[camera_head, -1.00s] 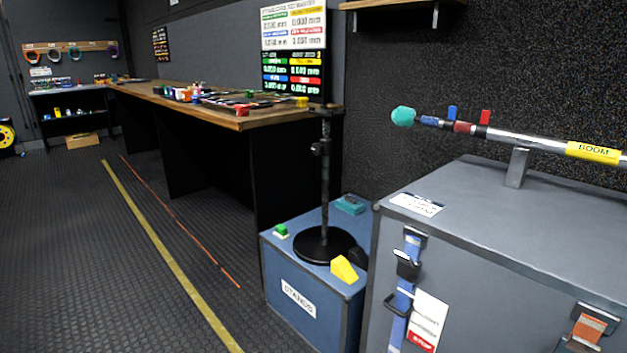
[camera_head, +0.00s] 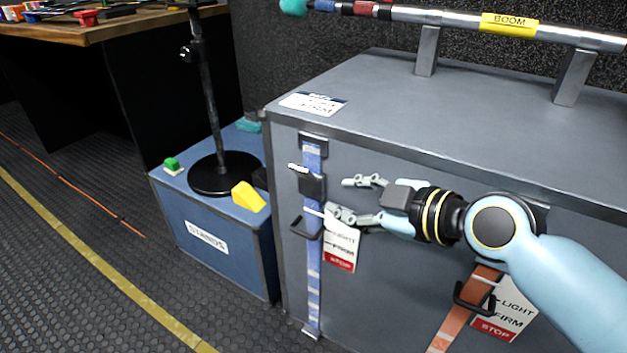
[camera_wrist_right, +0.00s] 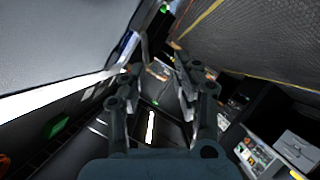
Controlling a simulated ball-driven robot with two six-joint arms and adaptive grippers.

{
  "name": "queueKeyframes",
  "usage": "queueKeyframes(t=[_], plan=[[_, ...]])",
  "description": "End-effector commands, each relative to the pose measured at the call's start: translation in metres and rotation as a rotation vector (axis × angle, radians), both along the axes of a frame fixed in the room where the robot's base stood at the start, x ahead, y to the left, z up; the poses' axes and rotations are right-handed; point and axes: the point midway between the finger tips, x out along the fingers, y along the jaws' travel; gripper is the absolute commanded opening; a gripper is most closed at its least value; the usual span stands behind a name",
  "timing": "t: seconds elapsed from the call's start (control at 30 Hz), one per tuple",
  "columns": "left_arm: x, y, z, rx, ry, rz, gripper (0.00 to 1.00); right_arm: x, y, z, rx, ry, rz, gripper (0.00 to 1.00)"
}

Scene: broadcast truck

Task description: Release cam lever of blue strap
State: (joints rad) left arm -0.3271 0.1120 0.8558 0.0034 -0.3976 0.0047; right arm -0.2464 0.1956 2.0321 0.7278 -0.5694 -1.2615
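The blue strap (camera_head: 313,265) runs down the front face of the grey case (camera_head: 390,300) near its left edge. Its black cam buckle (camera_head: 311,185) sits on the upper part of the strap, and a black wire-like loop (camera_head: 304,228) stands out just below. My right gripper (camera_head: 347,199) is open, its fingers pointing left, just right of the buckle. No contact with it is evident. The right wrist view shows the two fingers (camera_wrist_right: 155,85) apart with nothing clearly held. My left gripper is not in view.
An orange strap (camera_head: 453,325) is partly hidden behind my right arm. A white and red tag (camera_head: 341,245) hangs beside the blue strap. A boom pole (camera_head: 450,17) rests above the case. A blue stands box (camera_head: 220,262) with a stand (camera_head: 210,110) is at left; floor beyond it is open.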

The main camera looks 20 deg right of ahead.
Motion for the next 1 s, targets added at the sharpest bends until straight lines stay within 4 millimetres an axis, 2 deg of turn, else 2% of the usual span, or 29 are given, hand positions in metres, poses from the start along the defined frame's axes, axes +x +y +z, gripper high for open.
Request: queueKeyframes(t=[0.03,0.1,0.2,0.33,0.73,1.0], plan=[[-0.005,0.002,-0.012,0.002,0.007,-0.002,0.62,0.002,0.006,0.014,0.015,-0.048,0.019,0.31],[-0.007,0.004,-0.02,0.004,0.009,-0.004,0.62,0.004,0.01,0.029,0.017,-0.092,0.033,0.31],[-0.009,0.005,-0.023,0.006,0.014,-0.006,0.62,0.008,0.009,0.023,0.012,-0.09,0.032,0.31],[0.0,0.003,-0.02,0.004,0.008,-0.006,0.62,0.021,0.014,0.021,0.016,-0.094,0.029,0.31],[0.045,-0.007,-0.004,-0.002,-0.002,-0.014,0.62,0.086,0.043,-0.003,0.014,-0.091,0.029,0.31],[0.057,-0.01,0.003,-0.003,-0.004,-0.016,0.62,0.101,0.05,-0.007,0.013,-0.091,0.03,0.31]])
